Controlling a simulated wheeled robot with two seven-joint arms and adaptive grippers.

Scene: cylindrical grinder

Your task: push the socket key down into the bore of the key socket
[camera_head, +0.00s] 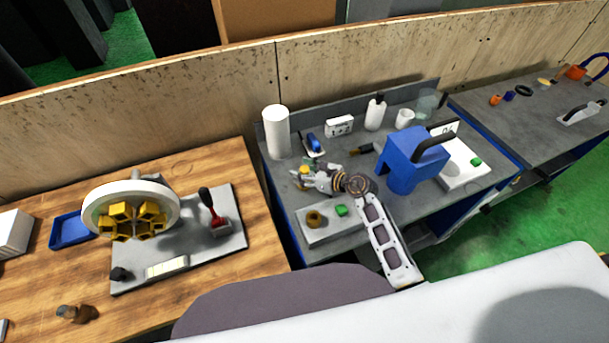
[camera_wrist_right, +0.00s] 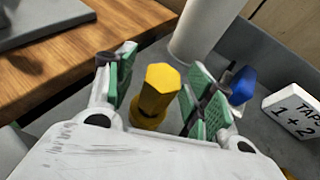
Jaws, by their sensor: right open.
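A yellow hexagonal-topped piece (camera_wrist_right: 158,88), which I take to be the socket key, stands between the fingers of my right gripper (camera_wrist_right: 160,75) in the right wrist view. The fingers, with green pads, are spread on either side with gaps to it. A darker yellow collar (camera_wrist_right: 147,116) is at its lower end; I cannot tell whether this is the key socket or how deep the key sits. In the head view my right gripper (camera_head: 308,178) is over the left part of the grey bench, with a bit of yellow (camera_head: 304,169) beside it. My left gripper is out of view.
A white cylinder (camera_head: 276,132) stands behind the gripper. A blue-and-white item (camera_head: 314,144) and a labelled white block (camera_head: 339,126) are close by. A plate (camera_head: 331,231) with a brass ring (camera_head: 315,218) lies in front. A blue machine (camera_head: 409,165) stands to the right.

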